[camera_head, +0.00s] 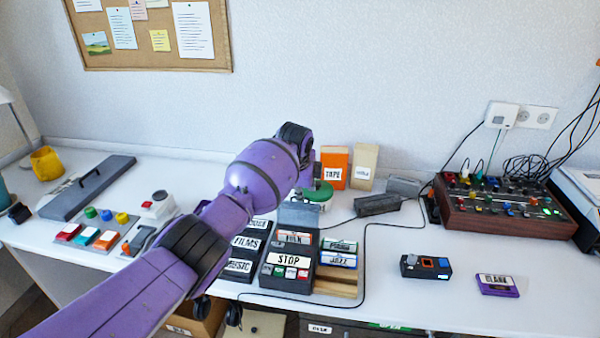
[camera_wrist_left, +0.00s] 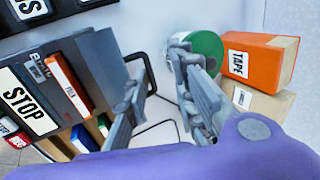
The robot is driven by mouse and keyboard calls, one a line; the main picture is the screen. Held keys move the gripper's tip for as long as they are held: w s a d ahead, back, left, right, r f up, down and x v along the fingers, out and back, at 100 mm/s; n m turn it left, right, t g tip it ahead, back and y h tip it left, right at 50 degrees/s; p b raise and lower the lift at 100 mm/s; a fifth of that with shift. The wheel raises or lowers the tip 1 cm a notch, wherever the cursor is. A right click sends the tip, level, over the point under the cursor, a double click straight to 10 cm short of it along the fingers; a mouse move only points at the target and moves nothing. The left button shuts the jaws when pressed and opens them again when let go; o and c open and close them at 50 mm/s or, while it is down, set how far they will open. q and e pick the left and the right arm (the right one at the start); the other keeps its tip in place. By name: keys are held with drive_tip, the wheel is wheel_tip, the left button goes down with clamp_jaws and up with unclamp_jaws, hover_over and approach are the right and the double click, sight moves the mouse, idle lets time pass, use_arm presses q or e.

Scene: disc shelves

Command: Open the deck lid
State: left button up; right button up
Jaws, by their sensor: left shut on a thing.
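The black deck (camera_head: 268,283) with a STOP label stands at the front middle of the desk. Its grey lid (camera_head: 299,214) stands steeply raised at the deck's back edge, and an orange-edged cassette (camera_wrist_left: 66,84) shows in the open bay. In the left wrist view the lid (camera_wrist_left: 100,62) has a black loop handle (camera_wrist_left: 148,68) on its far side. My left gripper (camera_wrist_left: 163,78) is at this handle, its fingers on either side and shut on it; the exact contact is partly hidden. My right gripper is not in view.
Cassette racks (camera_head: 338,262) flank the deck. An orange TAPE box (camera_head: 334,160) and a green round thing (camera_head: 318,192) stand behind it. A black cable (camera_head: 366,250) crosses the desk. A mixer (camera_head: 497,212) stands at the right, and a purple cassette (camera_head: 497,290) lies in front.

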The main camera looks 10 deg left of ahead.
sight(299, 205)
use_arm(q)
drive_tip(key=v, duration=1)
drive_tip(key=shift+r, duration=0.4)
